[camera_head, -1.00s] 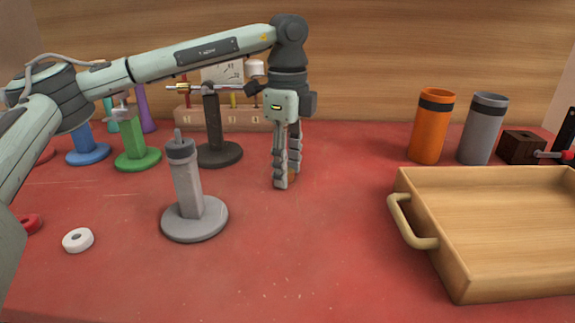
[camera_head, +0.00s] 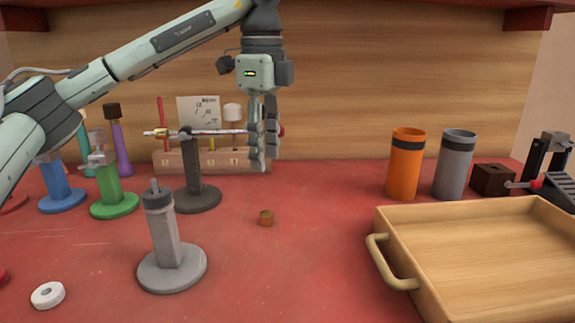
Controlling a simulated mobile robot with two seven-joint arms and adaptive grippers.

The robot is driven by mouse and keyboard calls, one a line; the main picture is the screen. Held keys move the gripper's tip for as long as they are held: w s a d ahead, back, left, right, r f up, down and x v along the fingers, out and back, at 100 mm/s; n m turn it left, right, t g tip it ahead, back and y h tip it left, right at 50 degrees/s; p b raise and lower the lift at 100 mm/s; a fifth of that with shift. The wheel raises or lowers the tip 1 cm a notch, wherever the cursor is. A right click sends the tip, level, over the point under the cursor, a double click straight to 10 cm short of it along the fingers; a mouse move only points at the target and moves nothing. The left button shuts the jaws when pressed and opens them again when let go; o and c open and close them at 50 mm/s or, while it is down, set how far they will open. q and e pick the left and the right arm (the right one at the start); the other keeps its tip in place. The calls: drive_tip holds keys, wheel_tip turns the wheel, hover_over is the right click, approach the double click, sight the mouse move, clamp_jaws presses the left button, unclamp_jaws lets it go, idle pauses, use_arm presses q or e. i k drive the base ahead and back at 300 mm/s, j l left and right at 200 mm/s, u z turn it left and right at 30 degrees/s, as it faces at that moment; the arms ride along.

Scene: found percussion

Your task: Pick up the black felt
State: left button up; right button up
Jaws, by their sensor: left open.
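A dark, nearly black ring (camera_head: 158,198) sits around the top of the grey stand (camera_head: 172,272), with a thin rod rising through it; it looks like the black felt, but I cannot be sure of its material. My left gripper (camera_head: 264,165) points down, open, above the table behind and to the right of the grey stand. It is well apart from the dark ring, and nothing shows held between its fingers. My right gripper is not in view.
A dark stand (camera_head: 196,197) bears a thin horizontal rod. Green (camera_head: 112,205) and blue (camera_head: 62,199) stands are left, a white ring (camera_head: 48,295) front left, a wooden tray (camera_head: 385,258) right.

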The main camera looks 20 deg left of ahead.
sight(150, 201)
drive_tip(key=k, duration=1.5)
